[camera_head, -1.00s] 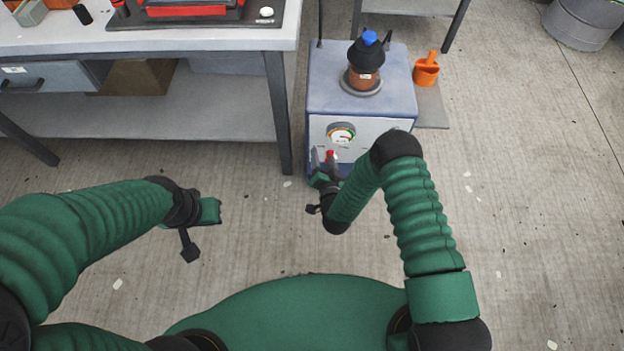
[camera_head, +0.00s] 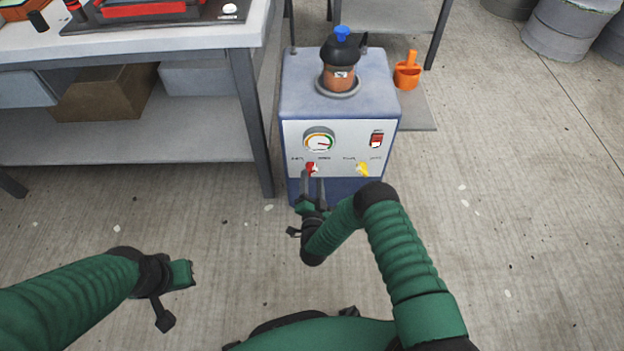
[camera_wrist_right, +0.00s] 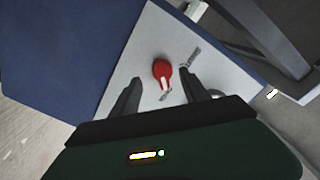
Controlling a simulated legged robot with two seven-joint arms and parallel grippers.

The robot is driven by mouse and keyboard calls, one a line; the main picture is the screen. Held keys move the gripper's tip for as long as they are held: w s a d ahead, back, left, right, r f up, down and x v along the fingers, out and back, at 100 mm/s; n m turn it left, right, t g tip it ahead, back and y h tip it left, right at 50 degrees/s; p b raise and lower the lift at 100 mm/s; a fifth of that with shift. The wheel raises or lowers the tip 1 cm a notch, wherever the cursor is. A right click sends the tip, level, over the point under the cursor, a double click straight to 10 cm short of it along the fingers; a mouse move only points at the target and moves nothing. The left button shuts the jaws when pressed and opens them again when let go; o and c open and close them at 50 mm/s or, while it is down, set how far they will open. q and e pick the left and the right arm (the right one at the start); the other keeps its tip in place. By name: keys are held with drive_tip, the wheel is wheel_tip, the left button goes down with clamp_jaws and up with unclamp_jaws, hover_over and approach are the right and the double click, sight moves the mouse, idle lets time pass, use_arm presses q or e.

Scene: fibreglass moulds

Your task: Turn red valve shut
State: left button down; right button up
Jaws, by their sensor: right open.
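The red valve (camera_head: 311,168) is a small red knob at the lower left of the white front panel of a blue machine (camera_head: 340,110). In the right wrist view the red valve (camera_wrist_right: 162,72) lies just beyond the fingertips, between their lines. My right gripper (camera_head: 313,185) is open and empty, right below and in front of the valve. Its two dark fingers (camera_wrist_right: 160,78) show apart in the wrist view; I see no contact with the valve. My left gripper (camera_head: 190,272) is low on the left, away from the machine; its fingers are not clear.
A yellow valve (camera_head: 362,169), a round gauge (camera_head: 319,139) and a red switch (camera_head: 377,140) are on the same panel. A workbench (camera_head: 150,45) stands left, its leg (camera_head: 252,125) near the machine. Floor in front is clear.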

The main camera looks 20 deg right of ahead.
sight(311, 175)
drive_tip(key=x, duration=0.2)
drive_tip(key=shift+w+b, duration=0.35)
drive_tip(key=shift+b, duration=0.05)
drive_tip(key=shift+w+a, duration=0.1)
drive_tip(key=shift+w, duration=0.2)
drive_tip(key=shift+r, duration=0.1)
drive_tip(key=shift+c, duration=1.2)
clamp_jaws()
